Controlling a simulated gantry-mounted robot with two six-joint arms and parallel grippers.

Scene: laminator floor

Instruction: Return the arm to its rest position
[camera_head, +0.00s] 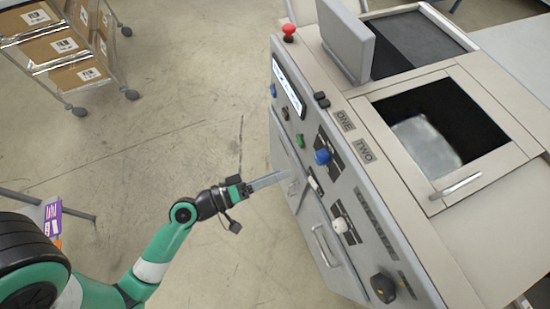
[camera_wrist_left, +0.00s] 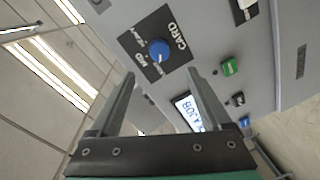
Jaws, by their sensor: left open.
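My left arm (camera_head: 165,245) is green and black and reaches in from the lower left in the head view. Its left gripper (camera_head: 270,181) is near the front panel of the grey laminator (camera_head: 345,190), with a small gap to the panel as far as I can tell. In the left wrist view the gripper (camera_wrist_left: 160,88) is open, with its two grey fingers apart and nothing between them. Beyond the fingers is a blue knob (camera_wrist_left: 159,50) on a dark plate marked CARD. My right gripper is not in view.
The laminator panel carries a red button (camera_head: 289,32), a green button (camera_wrist_left: 230,66), a white knob (camera_head: 340,225) and a black knob (camera_head: 383,288). A wire cart (camera_head: 75,60) with boxes stands at the upper left. Open floor (camera_head: 190,110) lies between.

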